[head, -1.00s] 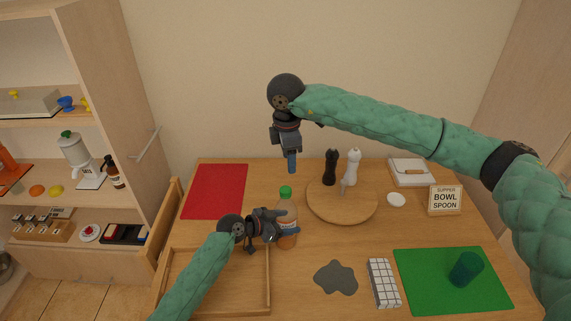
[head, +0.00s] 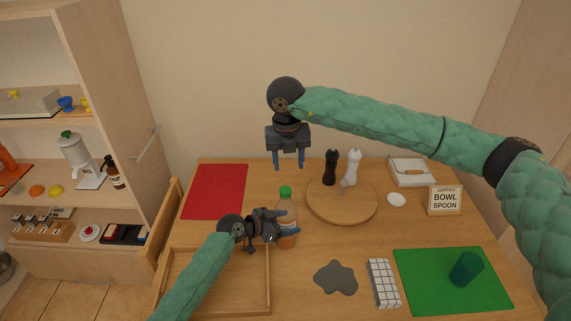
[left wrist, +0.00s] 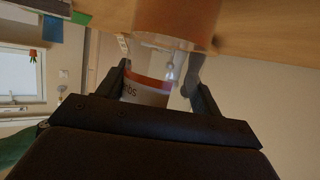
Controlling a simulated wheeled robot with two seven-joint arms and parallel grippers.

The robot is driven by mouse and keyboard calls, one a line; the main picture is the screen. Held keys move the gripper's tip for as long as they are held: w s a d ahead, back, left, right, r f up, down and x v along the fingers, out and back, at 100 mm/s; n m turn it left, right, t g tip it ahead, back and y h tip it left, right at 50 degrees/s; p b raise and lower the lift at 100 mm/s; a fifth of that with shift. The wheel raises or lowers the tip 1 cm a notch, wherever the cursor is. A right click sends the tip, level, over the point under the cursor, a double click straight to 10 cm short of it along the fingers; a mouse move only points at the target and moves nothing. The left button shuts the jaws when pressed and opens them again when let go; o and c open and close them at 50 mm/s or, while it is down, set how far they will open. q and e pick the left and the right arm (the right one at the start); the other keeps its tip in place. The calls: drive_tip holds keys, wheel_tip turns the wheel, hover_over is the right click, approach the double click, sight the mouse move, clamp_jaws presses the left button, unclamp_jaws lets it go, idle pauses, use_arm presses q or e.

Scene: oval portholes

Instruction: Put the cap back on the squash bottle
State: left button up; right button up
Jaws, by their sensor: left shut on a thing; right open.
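The squash bottle (head: 289,212) stands upright on the table, clear with orange contents and a label. A green cap (head: 286,192) sits at its top; I cannot tell whether it is tight. My left gripper (head: 283,227) is shut on the bottle's side and partly hides it. The left wrist view shows the bottle's label (left wrist: 150,90) between the fingers. My right gripper (head: 288,160) is open and empty, pointing down above the cap with a clear gap.
A round wooden board (head: 342,207) with dark and white mills stands right of the bottle. A wooden tray (head: 268,282) lies in front, a red mat (head: 215,190) behind left. A grey patch (head: 336,278), checkered block (head: 383,283) and green mat (head: 440,290) lie front right.

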drive_tip(key=n, duration=0.4)
drive_tip(key=shift+s+f, duration=0.15)
drive_tip(key=n, duration=0.4)
drive_tip(key=shift+s+a+f+n, duration=0.1)
drive_tip(key=shift+n, duration=0.3)
drive_tip(key=n, duration=0.8)
drive_tip(key=shift+s+a, duration=0.1)
drive_tip(key=shift+a, duration=0.05)
drive_tip(key=n, duration=0.4)
drive_tip(key=shift+n, duration=0.3)
drive_tip(key=n, duration=0.4)
drive_tip(key=shift+s+a, duration=0.1)
drive_tip(key=n, duration=0.4)
drive_tip(key=shift+n, duration=0.3)
drive_tip(key=n, duration=0.4)
drive_tip(key=shift+n, duration=0.4)
